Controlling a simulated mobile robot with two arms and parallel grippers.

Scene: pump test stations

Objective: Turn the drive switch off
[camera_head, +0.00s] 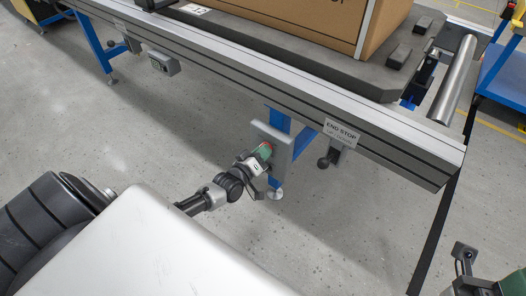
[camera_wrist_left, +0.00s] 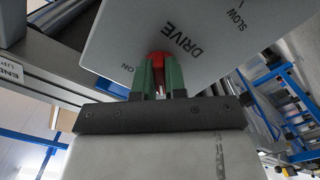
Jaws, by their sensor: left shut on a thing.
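The drive switch is a red knob (camera_wrist_left: 158,57) on a light grey panel (camera_wrist_left: 205,35) in the left wrist view. In the head view, my left gripper (camera_head: 262,153) meets the grey panel (camera_head: 285,140) on a blue leg under the conveyor, and only a little red shows. The knob's exact pointing direction is hidden by the fingers. Part of my right gripper (camera_head: 514,283) shows at the lower right edge.
The conveyor rail (camera_head: 230,65) runs above the panel, with an END STOP sign (camera_head: 341,131) and a black-knobbed lever (camera_head: 326,160) to the right. A cardboard box (camera_head: 310,20) stands on a dark pallet (camera_head: 370,78). A blue cart (camera_head: 505,75) is at far right. The floor below is clear.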

